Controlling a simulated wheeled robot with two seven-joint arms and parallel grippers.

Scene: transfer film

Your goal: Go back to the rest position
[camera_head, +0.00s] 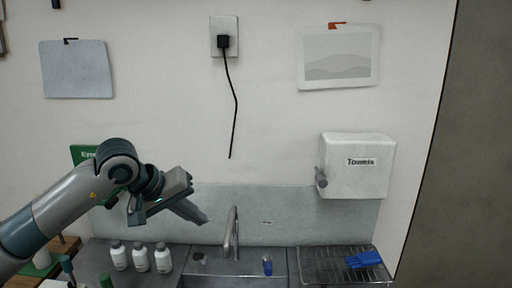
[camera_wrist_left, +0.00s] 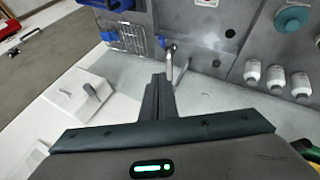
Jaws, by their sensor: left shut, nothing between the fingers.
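My left gripper (camera_head: 205,219) is raised in front of the back wall, above and left of the sink. Its fingers are closed together and hold nothing. In the left wrist view my shut fingers (camera_wrist_left: 159,80) point toward the faucet (camera_wrist_left: 170,62), which stands beyond them. The faucet (camera_head: 232,232) shows just right of the fingertips in the head view, and the gripper looks apart from it. My right gripper is in neither view.
Three white bottles (camera_head: 141,258) stand on the counter below my left gripper. A sink (camera_head: 215,265), a wire rack (camera_head: 325,265) with a blue object (camera_head: 363,259), and a towel dispenser (camera_head: 357,165) lie to the right. A green sign (camera_head: 83,153) is behind my arm.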

